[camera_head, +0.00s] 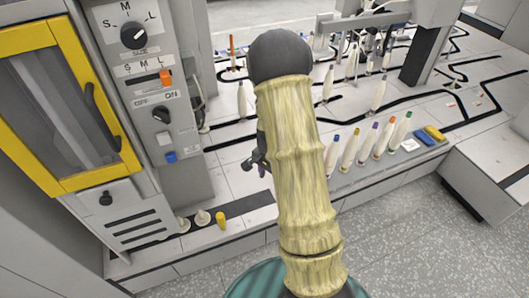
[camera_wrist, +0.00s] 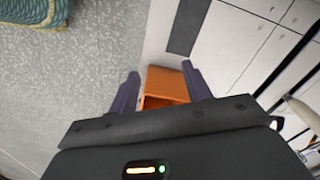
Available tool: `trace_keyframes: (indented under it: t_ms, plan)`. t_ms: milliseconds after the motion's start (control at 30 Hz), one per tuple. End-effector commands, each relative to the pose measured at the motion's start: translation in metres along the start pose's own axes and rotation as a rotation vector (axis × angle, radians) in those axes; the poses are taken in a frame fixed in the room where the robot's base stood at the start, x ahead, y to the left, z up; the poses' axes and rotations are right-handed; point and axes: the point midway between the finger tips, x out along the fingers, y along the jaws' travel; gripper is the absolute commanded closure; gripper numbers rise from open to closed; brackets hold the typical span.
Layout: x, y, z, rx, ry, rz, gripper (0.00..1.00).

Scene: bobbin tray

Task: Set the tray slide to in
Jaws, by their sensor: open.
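An orange box-shaped piece (camera_wrist: 166,84), which looks like the tray slide, shows in the wrist view at the bench's front edge, above the floor. It has an open or recessed face toward my gripper. My gripper (camera_wrist: 160,71) is open, with one dark finger on each side of the orange piece. I cannot tell whether either finger touches it. In the head view my arm covers this spot, and only a dark part of my gripper (camera_head: 258,160) shows left of the arm. How far in or out the slide stands is not clear.
A machine panel with a size knob (camera_head: 133,35), an orange slider (camera_head: 166,77) and an off/on knob (camera_head: 161,115) stands left. A yellow-framed door (camera_head: 65,100) is beside it. Several bobbins (camera_head: 370,140) stand on the bench right of my arm. Speckled floor (camera_head: 400,240) is clear in front.

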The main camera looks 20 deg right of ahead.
Motion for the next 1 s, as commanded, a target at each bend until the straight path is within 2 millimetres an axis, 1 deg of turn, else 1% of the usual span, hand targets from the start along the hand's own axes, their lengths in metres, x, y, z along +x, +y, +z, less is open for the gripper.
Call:
trace_keyframes:
  t_ms: [33,100,600,700,800,1000]
  plan:
    - [-0.012,0.000,0.000,0.000,0.001,-0.001,0.51]
    - [-0.025,0.000,0.002,-0.015,0.001,-0.003,0.51]
    - [-0.102,0.001,0.023,-0.163,0.016,-0.030,0.51]
    - [-0.113,0.002,0.026,-0.186,0.019,-0.033,0.51]
    - [-0.118,0.002,0.028,-0.202,0.021,-0.035,0.51]
    - [-0.119,0.002,0.029,-0.210,0.022,-0.037,0.51]
